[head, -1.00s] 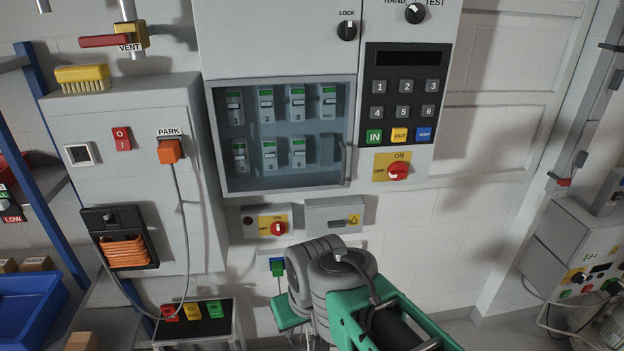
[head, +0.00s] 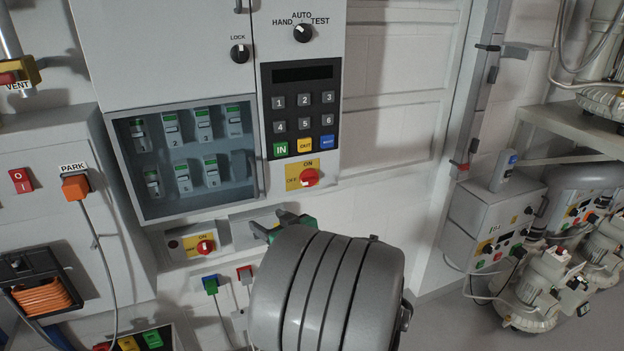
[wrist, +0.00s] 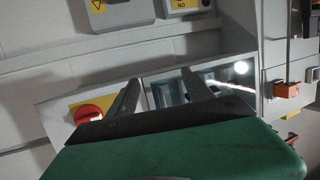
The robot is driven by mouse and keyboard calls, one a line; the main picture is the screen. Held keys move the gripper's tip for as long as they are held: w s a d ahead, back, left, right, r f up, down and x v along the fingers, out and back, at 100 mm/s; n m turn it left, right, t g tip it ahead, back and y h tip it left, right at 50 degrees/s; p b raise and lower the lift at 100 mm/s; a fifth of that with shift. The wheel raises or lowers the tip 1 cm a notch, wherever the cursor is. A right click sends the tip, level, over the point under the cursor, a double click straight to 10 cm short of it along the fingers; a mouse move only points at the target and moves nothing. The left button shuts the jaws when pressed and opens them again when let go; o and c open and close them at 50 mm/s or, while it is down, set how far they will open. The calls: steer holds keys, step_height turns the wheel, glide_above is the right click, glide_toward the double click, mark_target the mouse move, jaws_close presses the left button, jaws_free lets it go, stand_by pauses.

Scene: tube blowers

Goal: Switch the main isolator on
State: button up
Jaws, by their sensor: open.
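The main isolator is most likely the red rotary knob on a yellow ON/OFF plate (head: 308,177) at the lower right of the tall grey cabinet. Its pointer is too small to read surely. A smaller red knob on a yellow plate (head: 205,246) sits on a box below. My gripper (head: 272,223) is just under the cabinet, below and left of the larger knob, mostly hidden by my arm. In the upside-down wrist view, the open, empty fingers (wrist: 161,77) face the cabinet's windowed part. The larger red knob (wrist: 88,112) lies left of both fingers, not between them.
A glazed breaker window (head: 190,160) is left of the larger knob and a keypad (head: 302,108) above it. A grey box with a warning triangle (wrist: 110,12) shows in the wrist view. An orange PARK plug with cable (head: 76,187) hangs at left.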

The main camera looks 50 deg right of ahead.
mark_target(310, 181)
steer(key=s+d+r+m+t+h, duration=0.1)
steer(key=s+d+r+m+h, duration=0.3)
steer(key=s+d, duration=0.55)
steer(key=shift+n+h, duration=0.3)
steer(key=shift+h, duration=0.5)
steer(key=p+x, duration=0.1)
steer(key=x, duration=0.1)
steer(key=p+x, duration=0.1)
steer(key=x, duration=0.2)
steer(key=p+x, duration=0.1)
steer(key=x, duration=0.2)
steer(key=shift+w+d+r, duration=0.1)
steer(key=shift+d+r, duration=0.15)
steer(key=shift+r, duration=0.05)
jaws_close()
